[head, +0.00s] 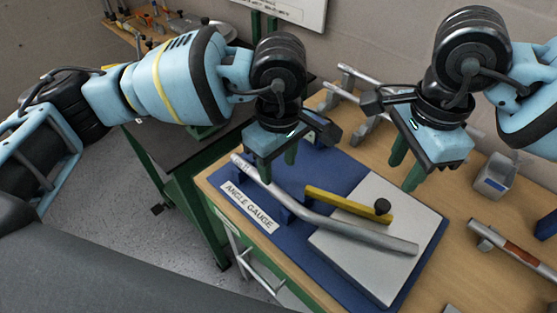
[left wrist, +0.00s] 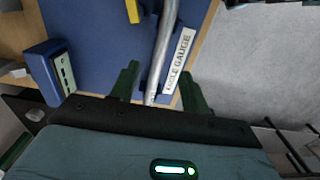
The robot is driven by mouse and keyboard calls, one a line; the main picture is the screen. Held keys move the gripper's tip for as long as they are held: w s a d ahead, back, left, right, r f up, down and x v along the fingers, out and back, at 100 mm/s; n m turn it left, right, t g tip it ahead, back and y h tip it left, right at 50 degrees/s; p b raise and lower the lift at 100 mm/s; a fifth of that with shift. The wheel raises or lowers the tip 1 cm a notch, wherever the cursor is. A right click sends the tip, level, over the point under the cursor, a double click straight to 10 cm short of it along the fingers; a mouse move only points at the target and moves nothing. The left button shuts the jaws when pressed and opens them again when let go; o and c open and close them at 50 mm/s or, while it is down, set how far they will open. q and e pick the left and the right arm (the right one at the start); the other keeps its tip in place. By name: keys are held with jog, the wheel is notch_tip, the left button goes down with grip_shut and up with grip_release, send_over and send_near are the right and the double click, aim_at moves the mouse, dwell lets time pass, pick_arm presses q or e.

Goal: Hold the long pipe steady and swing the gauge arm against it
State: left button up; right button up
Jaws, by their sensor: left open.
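The long grey pipe (head: 330,227) lies bent across the blue angle gauge board (head: 328,165), its right part over a pale metal plate (head: 376,273). My left gripper (head: 278,168) is open above the pipe's left part. In the left wrist view its green fingers (left wrist: 158,72) stand either side of the pipe (left wrist: 163,45); contact is not clear. My right gripper (head: 405,168) is open and empty above the board's back right.
The wooden bench (head: 462,205) holds another pipe with a rusty band (head: 515,255) at right and a grey box (head: 494,178). Metal pipes on stands (head: 360,85) lie at the back. A blue block (left wrist: 48,70) shows in the left wrist view.

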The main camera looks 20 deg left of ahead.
aim_at(278, 191)
pick_arm(q)
jog(key=shift+s+f, duration=0.1)
jog(key=shift+f, duration=3.8)
jog(key=shift+c, duration=0.4)
grip_shut()
pick_arm(e)
jog(key=shift+o, duration=1.3)
jog(key=w+d+r+n+g+y, duration=0.1)
jog(key=w+d+n+g+y, duration=0.1)
jog(key=w+d+g+y, duration=0.15)
jog(key=shift+t, duration=0.35)
jog(key=x, duration=1.1)
jog(key=shift+s+d+f, duration=0.15)
jog(key=shift+s+f, duration=0.1)
jog(key=shift+f, duration=0.1)
